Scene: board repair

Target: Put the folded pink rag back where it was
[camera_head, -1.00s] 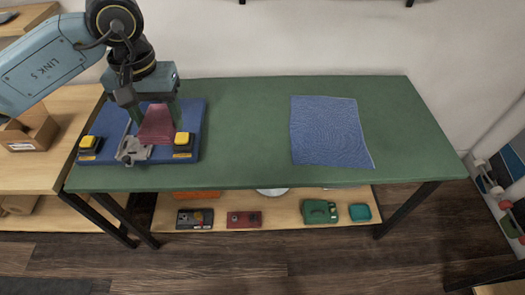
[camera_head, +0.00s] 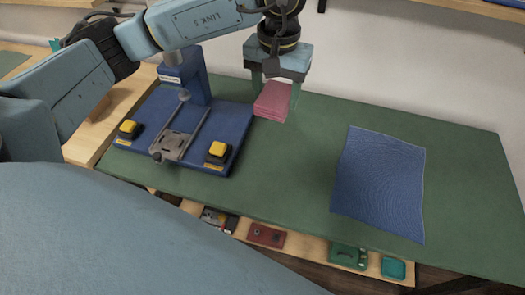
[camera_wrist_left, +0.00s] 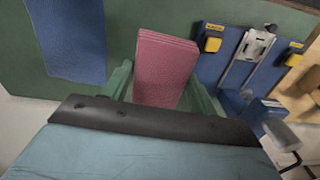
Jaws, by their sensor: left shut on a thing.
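The folded pink rag (camera_head: 272,102) is held between the fingers of my left gripper (camera_head: 273,92), over the green table to the right of the blue fixture. The rag also shows in the left wrist view (camera_wrist_left: 164,70), standing out between the two green fingers (camera_wrist_left: 160,88). The gripper is shut on it. In the head view the rag appears above the green tabletop; I cannot tell its exact height. My right gripper is not in view.
The blue fixture (camera_head: 236,120) with yellow buttons and a metal clamp (camera_head: 174,145) stands on the left of the green table (camera_head: 300,165). A blue cloth (camera_head: 380,180) lies at the right. Green surface between them is clear. Several small items sit on the shelf below.

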